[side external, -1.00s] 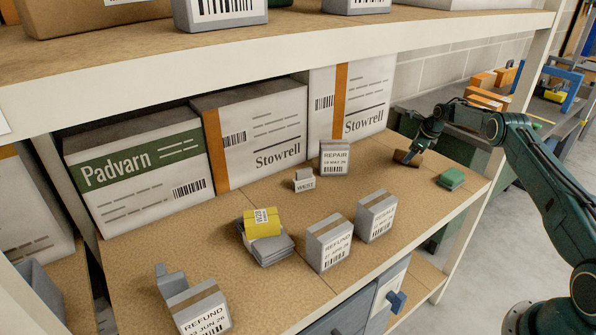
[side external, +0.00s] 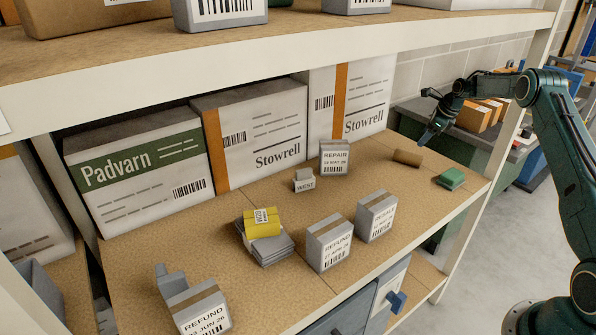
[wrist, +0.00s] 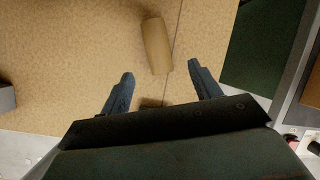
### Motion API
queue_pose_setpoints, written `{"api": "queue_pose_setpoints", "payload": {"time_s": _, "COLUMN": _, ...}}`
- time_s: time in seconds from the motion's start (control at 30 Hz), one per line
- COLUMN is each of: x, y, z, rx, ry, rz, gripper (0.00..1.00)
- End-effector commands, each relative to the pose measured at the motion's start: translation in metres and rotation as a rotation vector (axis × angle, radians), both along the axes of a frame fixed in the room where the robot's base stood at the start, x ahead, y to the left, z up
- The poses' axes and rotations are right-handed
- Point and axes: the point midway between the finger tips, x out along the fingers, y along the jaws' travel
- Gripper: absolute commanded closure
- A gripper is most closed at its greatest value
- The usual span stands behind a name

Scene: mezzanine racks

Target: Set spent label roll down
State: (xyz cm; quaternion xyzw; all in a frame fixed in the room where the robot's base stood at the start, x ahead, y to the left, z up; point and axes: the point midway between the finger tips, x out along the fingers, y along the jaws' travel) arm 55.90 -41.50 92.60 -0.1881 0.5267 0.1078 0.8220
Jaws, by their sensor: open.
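The spent label roll, a brown cardboard tube (side external: 407,158), lies on its side on the tan shelf board, left of a green block. It also shows in the wrist view (wrist: 157,46), beyond the fingertips and apart from them. My gripper (side external: 426,139) is above the shelf, up and to the right of the roll in the side view. In the wrist view my gripper (wrist: 160,72) has its two fingers spread wide with nothing between them.
The green block (side external: 451,178) lies near the board's right end. A grey REPAIR box (side external: 334,158) stands to the roll's left, and REFUND boxes (side external: 329,245) stand near the front edge. Large Stowrell cartons (side external: 252,135) line the back. The upper shelf (side external: 290,57) overhangs the board.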

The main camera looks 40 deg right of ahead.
Motion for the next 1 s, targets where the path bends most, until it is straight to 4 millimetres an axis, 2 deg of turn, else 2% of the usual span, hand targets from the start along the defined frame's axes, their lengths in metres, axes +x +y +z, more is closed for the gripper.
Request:
{"api": "queue_pose_setpoints", "payload": {"time_s": 0.73, "x": 0.000, "y": 0.003, "z": 0.005, "rx": -0.002, "ry": -0.002, "rz": 0.011, "gripper": 0.37}}
{"api": "queue_pose_setpoints", "payload": {"time_s": 0.87, "x": 0.003, "y": 0.017, "z": 0.009, "rx": -0.010, "ry": -0.009, "rz": 0.064, "gripper": 0.37}}
{"api": "queue_pose_setpoints", "payload": {"time_s": 1.0, "x": 0.010, "y": 0.047, "z": 0.021, "rx": -0.030, "ry": -0.030, "rz": 0.183, "gripper": 0.37}}
